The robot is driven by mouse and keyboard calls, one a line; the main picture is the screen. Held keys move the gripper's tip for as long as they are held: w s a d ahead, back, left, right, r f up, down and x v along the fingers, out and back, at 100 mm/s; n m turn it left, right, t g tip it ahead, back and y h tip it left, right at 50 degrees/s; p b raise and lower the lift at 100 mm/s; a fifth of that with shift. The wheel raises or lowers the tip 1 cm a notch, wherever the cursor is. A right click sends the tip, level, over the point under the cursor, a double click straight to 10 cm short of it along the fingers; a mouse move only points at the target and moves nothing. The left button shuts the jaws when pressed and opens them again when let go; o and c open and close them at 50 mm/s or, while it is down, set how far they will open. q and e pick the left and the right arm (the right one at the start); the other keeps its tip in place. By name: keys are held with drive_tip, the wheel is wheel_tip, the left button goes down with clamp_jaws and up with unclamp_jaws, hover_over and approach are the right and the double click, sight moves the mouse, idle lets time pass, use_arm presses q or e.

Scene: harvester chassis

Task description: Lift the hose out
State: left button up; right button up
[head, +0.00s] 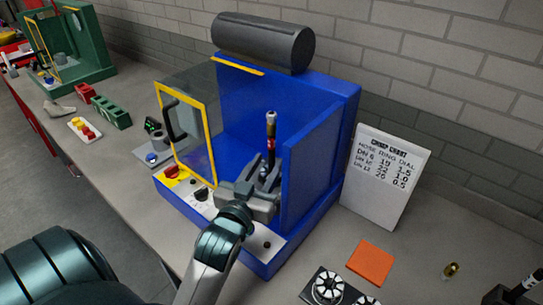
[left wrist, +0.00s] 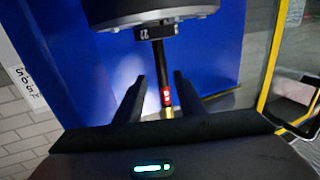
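The hose (head: 270,128) is thin and black with a red band and a pale metal top end, and stands upright in the open blue machine (head: 317,165). In the left wrist view the hose (left wrist: 158,62) runs from a dark round part marked 22 to a red band and brass-coloured end. My left gripper (head: 264,172) is inside the machine at the hose's lower part. In the left wrist view its fingers (left wrist: 160,76) stand apart, one each side of the hose, with gaps showing. The hose's lower end is hidden in the head view. My right gripper is not clearly seen.
The yellow-framed clear door (head: 187,130) stands open left of my gripper. A blue side wall (head: 309,165) is close on its right. A dial sign (head: 386,175), an orange pad (head: 371,262) and a small brass fitting (head: 451,269) are to the right.

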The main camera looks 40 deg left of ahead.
sight(270, 157)
use_arm(q)
drive_tip(key=shift+w+a+p, duration=0.2)
drive_tip(key=shift+w+p, duration=0.2)
drive_tip(key=shift+w, duration=0.05)
drive_tip(key=p+x, duration=0.1)
drive_tip(key=x, duration=0.2)
drive_tip(key=shift+s+a+p, duration=0.1)
drive_tip(key=shift+a+p, duration=0.05)
drive_tip(key=shift+p, duration=0.2)
drive_tip(key=shift+w+a+f, duration=0.1)
drive_tip(key=shift+w+f, duration=0.1)
drive_tip(key=shift+w, duration=0.5)
drive_tip(key=shift+c, duration=0.7)
clamp_jaws()
